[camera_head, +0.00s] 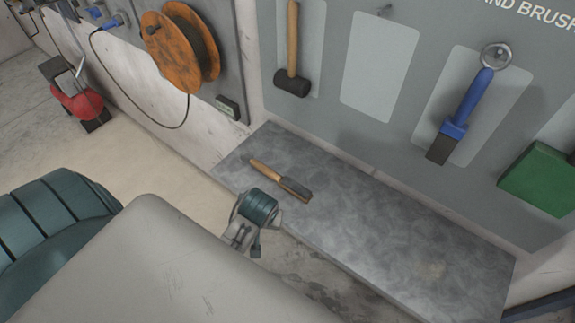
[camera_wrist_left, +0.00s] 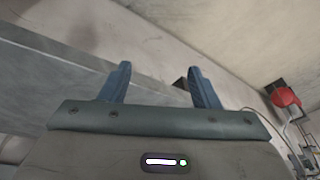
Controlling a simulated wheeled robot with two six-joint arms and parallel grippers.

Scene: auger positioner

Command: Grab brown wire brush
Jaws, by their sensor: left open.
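The brown wire brush (camera_head: 268,173) lies on the grey ledge (camera_head: 400,235) below the wall board in the head view. Its brown handle points to the upper left and its darker end to the lower right. My left arm comes in from the left, and its wrist end is just below the brush in the picture, apparently apart from it. In the left wrist view my left gripper (camera_wrist_left: 160,68) has its two blue fingers spread with nothing held between them. The brush cannot be made out in that view. My right gripper does not show.
A hammer (camera_head: 291,48), a blue-handled brush (camera_head: 468,110) and a green object (camera_head: 540,180) hang on the wall board (camera_head: 330,20). An orange cable reel (camera_head: 175,50) is mounted at upper left. The ledge is clear right of the brush.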

